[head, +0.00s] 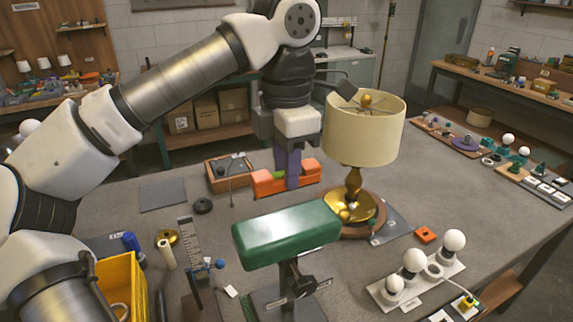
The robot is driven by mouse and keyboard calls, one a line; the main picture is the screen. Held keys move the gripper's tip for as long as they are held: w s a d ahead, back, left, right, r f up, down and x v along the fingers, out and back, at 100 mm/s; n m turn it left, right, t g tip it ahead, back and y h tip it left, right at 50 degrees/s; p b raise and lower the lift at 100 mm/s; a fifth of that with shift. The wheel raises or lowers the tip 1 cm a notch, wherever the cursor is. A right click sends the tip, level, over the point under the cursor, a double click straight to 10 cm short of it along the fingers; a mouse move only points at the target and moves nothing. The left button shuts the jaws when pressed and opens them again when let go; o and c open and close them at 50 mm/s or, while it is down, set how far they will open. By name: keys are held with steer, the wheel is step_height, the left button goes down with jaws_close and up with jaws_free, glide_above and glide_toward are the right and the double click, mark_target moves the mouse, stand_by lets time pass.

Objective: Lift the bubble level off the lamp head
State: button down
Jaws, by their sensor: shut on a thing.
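The bubble level looks to be the orange bar (268,184) in the middle of the head view. My gripper (288,176) points down from above, its purple fingers shut on the middle of the bar. The lamp head looks to be the long green glossy block (288,236), held on a dark stand (290,290) in front of the bar. In the picture, bare grey table shows between the bar and the green head, so they look apart. The bar's height above the table is hard to tell. The fingers hide its middle.
A brass lamp with a cream shade (362,138) stands close right of my gripper. A wooden tray (230,172) lies behind left. A upright ruler (188,245), a yellow bin (122,285) and white bulbs on a board (414,262) stand around the front.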

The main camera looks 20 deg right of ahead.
steer(key=shift+r, duration=2)
steer(key=shift+s+d+f, duration=0.1)
